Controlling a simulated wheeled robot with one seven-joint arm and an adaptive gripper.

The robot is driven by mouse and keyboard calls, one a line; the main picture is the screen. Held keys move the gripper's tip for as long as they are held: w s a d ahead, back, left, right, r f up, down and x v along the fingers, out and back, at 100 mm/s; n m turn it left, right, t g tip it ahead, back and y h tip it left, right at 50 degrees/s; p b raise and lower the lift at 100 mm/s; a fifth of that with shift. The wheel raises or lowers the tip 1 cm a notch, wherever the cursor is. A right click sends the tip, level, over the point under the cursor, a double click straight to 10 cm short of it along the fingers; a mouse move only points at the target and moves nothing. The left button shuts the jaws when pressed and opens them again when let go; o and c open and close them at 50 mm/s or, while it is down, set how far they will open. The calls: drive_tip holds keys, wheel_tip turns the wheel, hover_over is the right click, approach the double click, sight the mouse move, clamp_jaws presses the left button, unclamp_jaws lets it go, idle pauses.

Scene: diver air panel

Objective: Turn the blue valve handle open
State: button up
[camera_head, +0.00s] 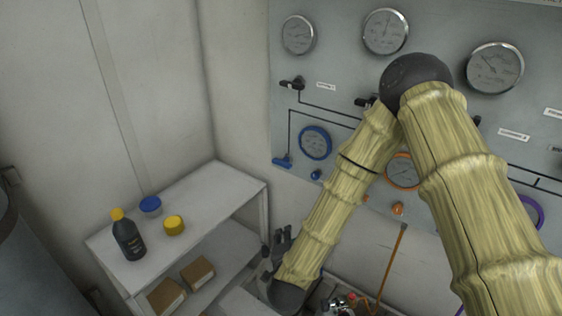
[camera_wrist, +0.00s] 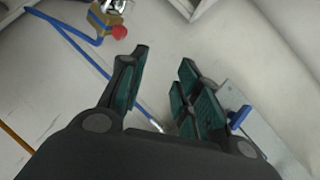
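The blue valve handle (camera_head: 283,161) is at the lower left edge of the grey gauge panel (camera_head: 345,75), left of a blue-rimmed gauge. In the wrist view, a blue handle (camera_wrist: 239,117) shows on a grey plate, right of my fingers. My gripper (camera_head: 283,236) is below the panel, beside the shelf, and apart from the blue handle. In the wrist view, my gripper (camera_wrist: 164,59) is open, with nothing between its fingers. My arm hides part of the panel's middle.
A white shelf (camera_head: 205,192) at left holds a dark bottle (camera_head: 128,238), a blue lid (camera_head: 150,205), a yellow lid (camera_head: 174,225) and boxes below. An orange hose (camera_head: 392,265) hangs under the panel. A brass fitting with a red knob (camera_wrist: 119,32) and blue hose shows in the wrist view.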

sight(281, 165)
drive_tip(key=w+a+r+m+t+h, duration=0.2)
drive_tip(key=r+m, duration=0.2)
drive_tip(key=r, duration=0.4)
drive_tip(key=w+a+r+m+t+h, duration=0.2)
drive_tip(key=w+r+m, duration=0.1)
drive_tip(key=r, duration=0.6)
drive_tip(key=p+x, duration=0.4)
drive_tip(key=x, duration=0.4)
drive_tip(key=shift+w+d+p, duration=0.15)
drive_tip(key=shift+d+p, duration=0.05)
drive_tip(key=shift+p, duration=0.15)
drive_tip(key=shift+x, duration=0.85)
drive_tip(key=shift+f, duration=0.15)
clamp_jaws()
